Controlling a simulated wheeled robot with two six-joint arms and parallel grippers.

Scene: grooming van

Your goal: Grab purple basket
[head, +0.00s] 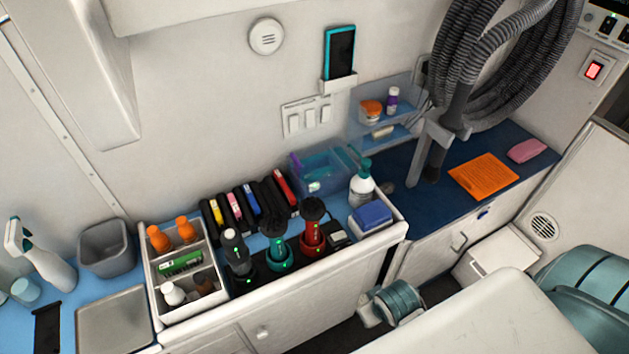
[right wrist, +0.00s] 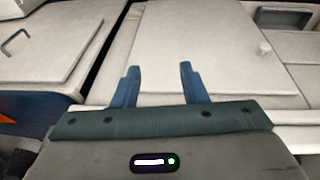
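No plainly purple basket shows. A see-through blue-violet basket (head: 318,172) stands against the back wall on the counter in the head view, with a purple item and other small things in it. My right gripper (right wrist: 158,85) shows in the right wrist view with its two blue fingers apart and nothing between them. It faces pale cabinet fronts, and the basket is not in that view. Neither gripper shows in the head view, so their distance from the basket cannot be told.
A clear wall shelf (head: 385,132) hangs above right; a grey hose (head: 480,60) hangs further right.

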